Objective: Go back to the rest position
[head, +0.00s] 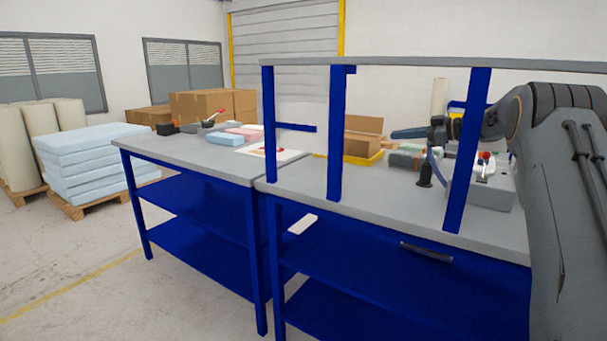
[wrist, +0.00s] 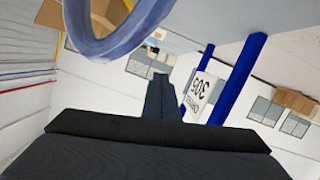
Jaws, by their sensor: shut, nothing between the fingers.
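My gripper (head: 394,134) is at the right of the head view, pointing left above the right workbench (head: 385,197), behind its blue uprights. It also shows in the wrist view (wrist: 160,82), where its dark fingers lie together with nothing between them. My arm comes in from the right edge. A blue-grey loop (wrist: 100,40), perhaps a cable, crosses the top left of the wrist view. The wrist view is tilted, and a white sign (wrist: 198,92) reads upside down there.
A grey box with a red button (head: 488,190) and a dark upright device (head: 425,172) stand near my arm. Blue uprights (head: 337,140) carry a grey top shelf (head: 420,64). Floor at the left front is clear.

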